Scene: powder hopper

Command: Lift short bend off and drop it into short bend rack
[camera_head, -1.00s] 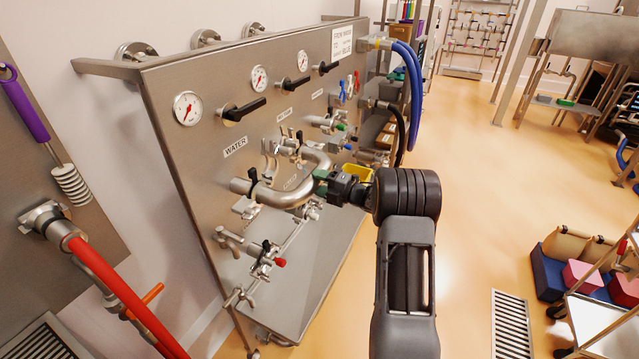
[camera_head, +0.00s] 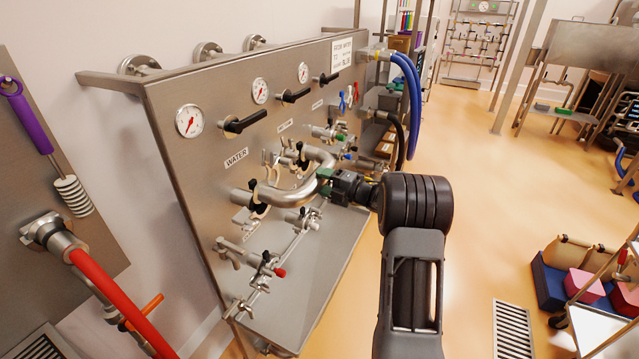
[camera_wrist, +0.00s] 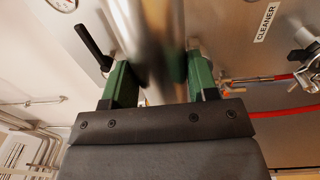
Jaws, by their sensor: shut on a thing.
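The short bend (camera_head: 292,195) is a shiny U-shaped steel pipe at the front of the steel panel. In the head view its left end meets the stub under the WATER label, with a black-handled clamp there. My gripper (camera_head: 324,182) is shut on the bend's right, curved side. In the wrist view the blurred pipe (camera_wrist: 145,50) runs between the green fingers of my gripper (camera_wrist: 157,82). Whether the bend's ends are clear of the stubs cannot be told. I cannot make out which fixture is the short bend rack.
The panel (camera_head: 175,85) carries gauges and black lever handles (camera_head: 245,122). Below it are smaller valves (camera_head: 266,268) and a steel shelf (camera_head: 310,285). A blue hose (camera_head: 412,95) hangs at the panel's right end. A red hose (camera_head: 115,300) is at lower left.

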